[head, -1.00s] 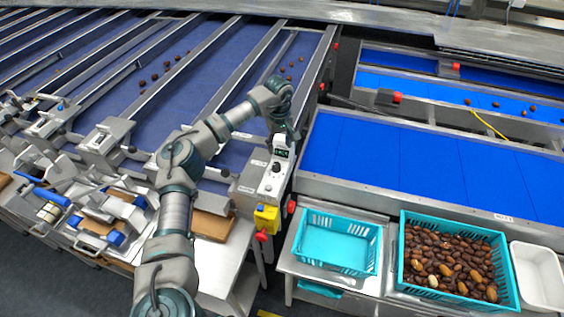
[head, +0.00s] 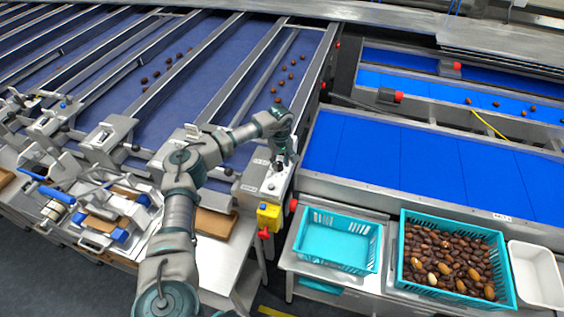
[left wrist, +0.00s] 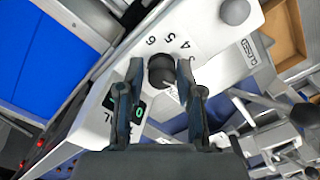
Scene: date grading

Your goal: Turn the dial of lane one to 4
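The dark round dial (left wrist: 162,70) sits on the white control box, with printed numbers 6, 5, 4 and 3 visible around it; where its pointer stands is hard to read. My left gripper (left wrist: 160,66) is open, its fingertips on either side of the dial with small gaps visible. A small display (left wrist: 138,108) with a green digit, apparently 0, is partly hidden by a finger. In the head view my left gripper (head: 285,160) is down at the top of the control box (head: 262,185) and hides the dial. My right gripper is not in view.
A grey round knob (left wrist: 235,11) is beside the dial near a CLOSED label. A yellow box (head: 268,215) with a red button is on the box's front. An empty turquoise crate (head: 372,250) and a crate of dates (head: 405,262) stand at right.

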